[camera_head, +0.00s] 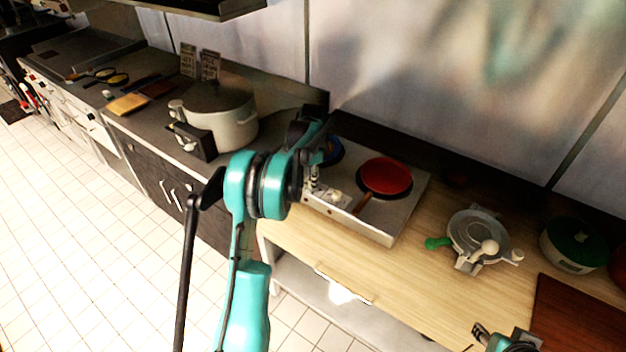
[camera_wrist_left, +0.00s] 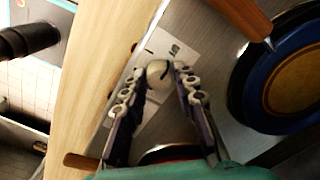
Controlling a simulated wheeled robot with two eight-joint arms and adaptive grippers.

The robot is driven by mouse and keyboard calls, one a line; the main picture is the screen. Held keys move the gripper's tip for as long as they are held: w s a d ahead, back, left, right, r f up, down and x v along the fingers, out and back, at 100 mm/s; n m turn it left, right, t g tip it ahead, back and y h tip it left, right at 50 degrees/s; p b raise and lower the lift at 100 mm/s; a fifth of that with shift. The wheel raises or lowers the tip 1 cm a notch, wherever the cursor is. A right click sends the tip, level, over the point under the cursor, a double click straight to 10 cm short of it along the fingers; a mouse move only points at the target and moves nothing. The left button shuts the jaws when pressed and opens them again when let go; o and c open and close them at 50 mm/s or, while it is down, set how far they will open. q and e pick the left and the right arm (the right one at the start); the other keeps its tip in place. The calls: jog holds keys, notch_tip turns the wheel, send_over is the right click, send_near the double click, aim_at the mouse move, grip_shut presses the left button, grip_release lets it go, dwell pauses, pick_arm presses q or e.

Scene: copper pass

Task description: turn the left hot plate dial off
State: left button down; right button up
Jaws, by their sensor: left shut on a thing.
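The silver hot plate (camera_head: 408,212) sits on the wooden counter in the head view, with a red pan (camera_head: 385,176) on its right burner. A blue pan (camera_head: 330,150) on the left is mostly hidden behind my left arm. My left gripper (camera_head: 314,186) is at the plate's front left. In the left wrist view, my left gripper (camera_wrist_left: 166,76) is shut on a cream dial (camera_wrist_left: 157,70) on the front panel, with a fingertip at each side. The blue pan (camera_wrist_left: 240,90) is close beside it. My right gripper (camera_head: 480,332) is partly in view at the bottom right; its jaws are unclear.
A large pot (camera_head: 222,108) stands on the dark counter to the left. A grey round press with a green handle (camera_head: 438,243) and a green-lidded pot (camera_head: 573,245) stand to the right. Wooden pan handles (camera_head: 364,202) reach over the plate's front. The front counter strip is clear.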

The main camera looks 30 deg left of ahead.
pick_arm(q)
jog(key=c, duration=1.2)
grip_release()
notch_tip(320, 180, up, 12)
